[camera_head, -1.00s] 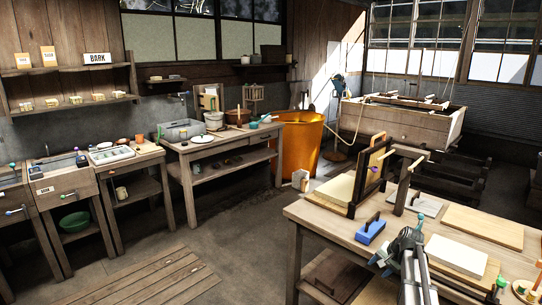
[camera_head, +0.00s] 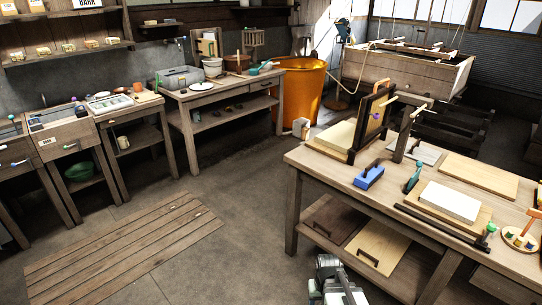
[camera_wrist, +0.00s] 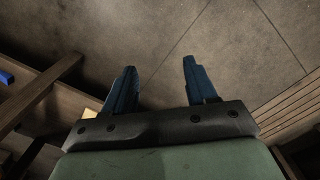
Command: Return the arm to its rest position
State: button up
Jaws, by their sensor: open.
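My gripper shows in the wrist view (camera_wrist: 160,85), with two blue fingers spread apart and nothing between them. It points down at the bare grey floor. In the head view part of my arm shows at the bottom edge, in front of the workbench (camera_head: 312,167); the fingertips are not visible there.
The workbench on the right carries a blue-handled block (camera_head: 369,176), a white slab (camera_head: 450,202), boards and an upright framed mould (camera_head: 373,118). A slatted floor mat (camera_head: 125,250) lies at left. An orange tub (camera_head: 302,92) stands behind. The floor between is clear.

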jog(key=s+f+g, duration=0.3)
jog(key=s+f, duration=0.6)
jog(key=s, duration=0.5)
jog(key=s+f+g, duration=0.3)
jog(key=s+f, duration=0.6)
jog(key=s, duration=0.5)
jog(key=shift+s+f, duration=0.15)
jog(key=shift+f, duration=0.1)
